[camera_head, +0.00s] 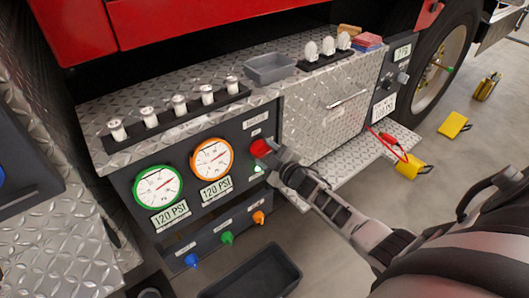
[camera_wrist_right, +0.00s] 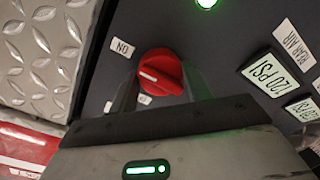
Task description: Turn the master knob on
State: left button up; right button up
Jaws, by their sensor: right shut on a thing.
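The red master knob (camera_head: 261,147) sits on the dark front panel of the truck, right of the orange-ringed gauge. In the right wrist view the knob (camera_wrist_right: 160,72) shows a white pointer line, with an "ON" label (camera_wrist_right: 122,47) at its upper left. A green light (camera_wrist_right: 206,3) glows on the panel. My right gripper (camera_head: 272,158) is at the knob, its fingers (camera_wrist_right: 158,92) on either side of it and shut on it. The far side of the knob is partly hidden. My left gripper is not in view.
A green-ringed gauge (camera_head: 158,187) and an orange-ringed gauge (camera_head: 212,159) are left of the knob. Green (camera_head: 227,237), blue (camera_head: 191,260) and orange (camera_head: 258,217) valves sit below. A black bin (camera_head: 250,275) is on the floor. A grey tray (camera_head: 269,68) stands on the ledge.

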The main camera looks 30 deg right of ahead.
jog(key=o, duration=1)
jog(key=s, duration=0.5)
jog(key=s+r+p, duration=0.1)
jog(key=s, duration=0.4)
jog(key=s+d+p, duration=0.1)
jog(key=s, duration=0.4)
jog(key=shift+s+d+r, duration=0.1)
jog(key=shift+s+r, duration=0.3)
jog(key=s+a+m+g, duration=0.2)
jog(key=s+a, duration=0.1)
jog(key=a, duration=0.4)
jog(key=s+a+m+g+y, duration=0.1)
jog(key=s+a+m+g, duration=0.1)
jog(key=a, duration=0.5)
jog(key=s+a+r+m+g, duration=0.1)
jog(key=s+a+m+g, duration=0.1)
jog(key=s+a, duration=0.3)
jog(key=shift+s+a+r+m+y, duration=0.1)
jog(key=shift+s+a+m+y, duration=0.1)
jog(key=shift+a+m, duration=0.35)
jog(key=shift+s+a+m+y, duration=0.1)
jog(key=shift+a+m+y, duration=0.15)
jog(key=shift+a, duration=0.5)
